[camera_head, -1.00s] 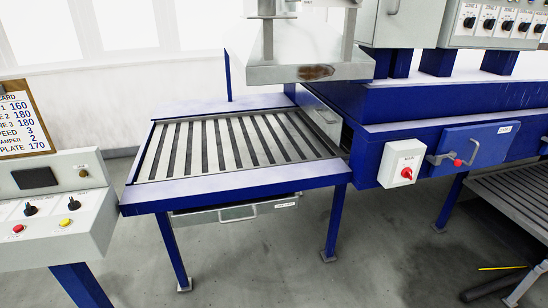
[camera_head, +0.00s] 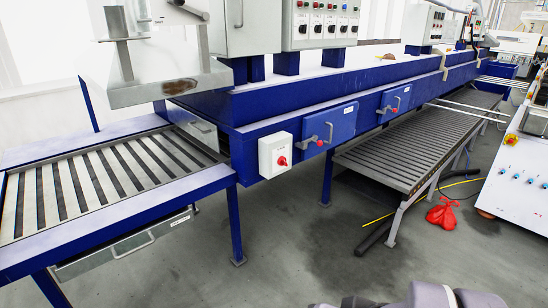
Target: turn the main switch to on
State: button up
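A white switch box (camera_head: 275,156) with a red rotary knob (camera_head: 282,161) is fixed to the front of the blue machine frame, left of the middle of the head view. Its markings are too small to read, so I cannot tell the knob's setting. It is the only red rotary switch on a white box that I can make out here. Grey rounded parts of my arm show at the bottom right edge. My gripper's fingers are not in view, and nothing of mine touches the switch box.
Two blue doors (camera_head: 343,122) with handles sit right of the box. A slatted infeed table (camera_head: 228,172) juts out on the left. A low grey roller table (camera_head: 345,160) runs along the right. A red bag (camera_head: 441,214) lies on the floor. Floor before the switch is clear.

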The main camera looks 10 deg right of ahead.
aim_at(282, 161)
jog(key=i+l, duration=0.1)
jog(key=i, duration=1.1)
